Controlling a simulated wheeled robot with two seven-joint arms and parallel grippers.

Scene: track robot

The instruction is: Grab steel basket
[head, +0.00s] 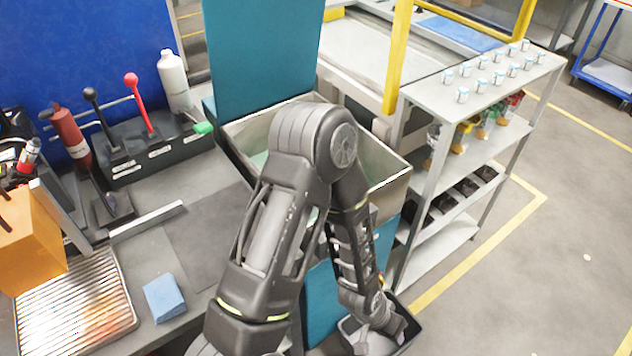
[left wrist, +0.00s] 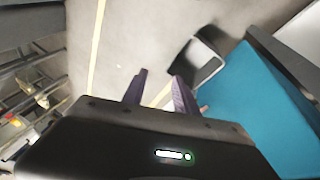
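A steel, open-topped box (head: 394,190) sits at the centre between the teal panels. It is the only thing here resembling a steel basket. My arm crosses in front of it and hides its middle. The arm bends at the elbow and reaches down past the box's front; its hand end is low and unclear in the head view. In the left wrist view my left gripper (left wrist: 160,92) has its two dark fingers apart, with nothing between them. It points toward the floor beside a teal panel (left wrist: 260,110). The steel box is not clearly visible there. My right gripper is not in view.
A shelf rack (head: 440,200) with several small cups on top stands close right of the arm. The left bench holds levers, a white bottle (head: 173,80), a blue block (head: 165,297) and a ribbed tray (head: 75,310). Open floor (head: 560,260) lies at the right.

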